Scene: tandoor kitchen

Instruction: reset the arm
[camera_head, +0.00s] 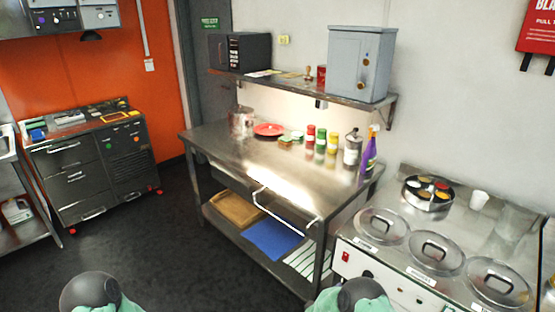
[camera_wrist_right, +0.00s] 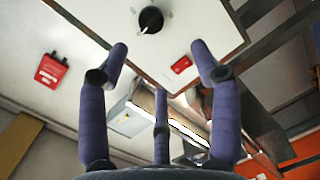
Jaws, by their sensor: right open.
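My right gripper (camera_wrist_right: 160,70) shows in the right wrist view with its purple, jointed fingers spread apart. It is open, and nothing is between the fingers. A white panel with a black knob (camera_wrist_right: 151,20) and a red switch (camera_wrist_right: 181,64) lies beyond the fingertips; I cannot tell the exact gap. In the head view, only dark, rounded parts of my arms with green show at the bottom edge, one at the left and one at the centre right. My left gripper is out of view.
At right, a counter carries lidded pots (camera_head: 436,253) and a round spice tin (camera_head: 427,193). An orange-walled corner has a dark cabinet (camera_head: 90,160). The dark floor (camera_head: 160,250) at left is clear.

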